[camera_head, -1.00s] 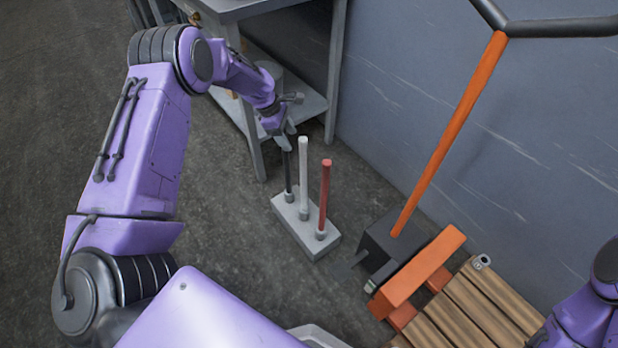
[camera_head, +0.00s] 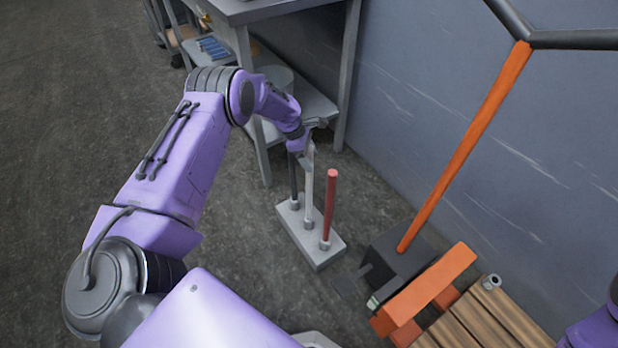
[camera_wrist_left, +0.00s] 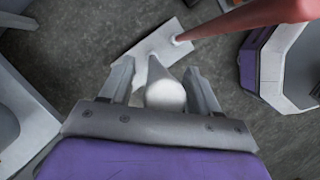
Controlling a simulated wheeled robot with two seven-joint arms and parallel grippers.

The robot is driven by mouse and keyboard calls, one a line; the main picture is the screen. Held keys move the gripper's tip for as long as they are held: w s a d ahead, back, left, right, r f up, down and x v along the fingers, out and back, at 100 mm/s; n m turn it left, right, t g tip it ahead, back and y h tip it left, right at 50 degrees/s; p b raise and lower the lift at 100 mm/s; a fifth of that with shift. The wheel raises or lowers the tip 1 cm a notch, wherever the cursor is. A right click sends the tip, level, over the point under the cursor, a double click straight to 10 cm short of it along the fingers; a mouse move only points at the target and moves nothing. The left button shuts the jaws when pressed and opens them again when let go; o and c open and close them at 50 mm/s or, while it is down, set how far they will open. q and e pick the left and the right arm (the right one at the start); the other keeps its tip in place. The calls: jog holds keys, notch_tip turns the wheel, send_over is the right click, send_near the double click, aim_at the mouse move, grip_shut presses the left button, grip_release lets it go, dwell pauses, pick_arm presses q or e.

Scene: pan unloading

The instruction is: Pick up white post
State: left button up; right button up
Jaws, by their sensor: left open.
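The white post (camera_head: 309,190) stands upright in the middle of a pale base block (camera_head: 306,246) on the floor, between a black post (camera_head: 293,182) and a red post (camera_head: 330,205). My left gripper (camera_head: 308,152) is at the top of the white post. In the left wrist view, the white post (camera_wrist_left: 165,95) shows its round top between the two open fingers of my left gripper (camera_wrist_left: 160,78), with a gap visible at the left finger; contact on the right is unclear. The red post (camera_wrist_left: 245,18) crosses the upper right there. My right gripper is out of view.
A grey table (camera_head: 245,12) with a lower shelf stands behind the posts. A wall (camera_head: 420,100) runs along the right. An orange pole (camera_head: 465,150) rises from a black box (camera_head: 385,258), near an orange block (camera_head: 430,285) and wooden slats (camera_head: 490,320). Floor left is clear.

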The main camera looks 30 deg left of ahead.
pick_arm(q)
jog(key=c, duration=1.1)
jog(key=shift+o, duration=0.2)
jog(key=shift+r, duration=0.1)
